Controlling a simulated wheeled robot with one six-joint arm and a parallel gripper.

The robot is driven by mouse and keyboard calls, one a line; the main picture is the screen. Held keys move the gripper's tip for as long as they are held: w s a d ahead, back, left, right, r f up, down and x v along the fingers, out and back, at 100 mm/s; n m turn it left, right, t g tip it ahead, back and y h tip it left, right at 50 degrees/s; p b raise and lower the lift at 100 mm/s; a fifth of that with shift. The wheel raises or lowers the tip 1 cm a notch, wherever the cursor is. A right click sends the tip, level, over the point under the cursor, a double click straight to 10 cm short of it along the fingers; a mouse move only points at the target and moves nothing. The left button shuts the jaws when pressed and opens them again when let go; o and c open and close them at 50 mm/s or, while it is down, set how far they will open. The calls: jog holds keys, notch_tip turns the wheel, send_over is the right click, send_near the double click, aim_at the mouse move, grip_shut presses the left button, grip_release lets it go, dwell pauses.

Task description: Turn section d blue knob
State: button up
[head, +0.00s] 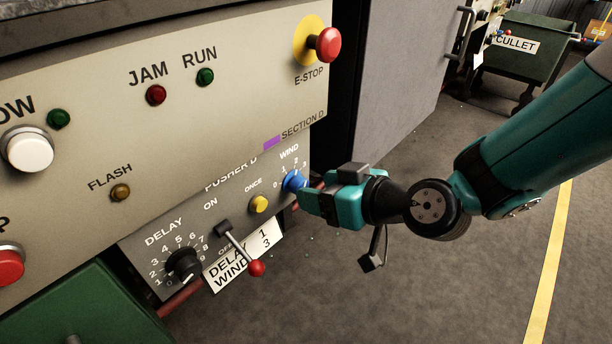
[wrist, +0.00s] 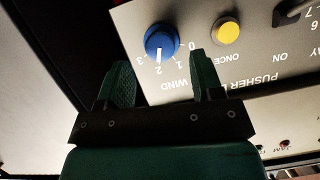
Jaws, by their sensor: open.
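The blue WIND knob (head: 293,180) is at the right end of the section D pusher panel (head: 150,262). In the wrist view, which is upside down, the blue knob (wrist: 160,38) has a white pointer line near the 2 on its 0–3 scale. My gripper (head: 303,194) is at the panel's right edge, its fingertips close to the knob. In the wrist view my gripper (wrist: 160,68) is open and empty, with the knob just beyond and between the two fingers. I cannot tell whether a finger touches it.
A yellow ONCE button (head: 259,204) sits beside the knob. A red-tipped lever (head: 256,268) and black DELAY knob (head: 184,264) are further left. A card (head: 243,257) reads DELAY 1, WIND 3. The red E-STOP (head: 328,44) is above.

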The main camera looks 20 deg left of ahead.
aim_at(293, 181)
jog(key=shift+p+x, duration=0.35)
jog(key=shift+x, duration=1.65)
jog(key=c, duration=0.9)
jog(key=m+g+y, duration=0.1)
jog(key=m, duration=0.2)
jog(key=m+g+y+b, duration=0.1)
jog(key=m+g, duration=0.1)
jog(key=m, duration=0.1)
jog(key=shift+w+d+f, duration=0.1)
jog(key=shift+m+y, duration=0.3)
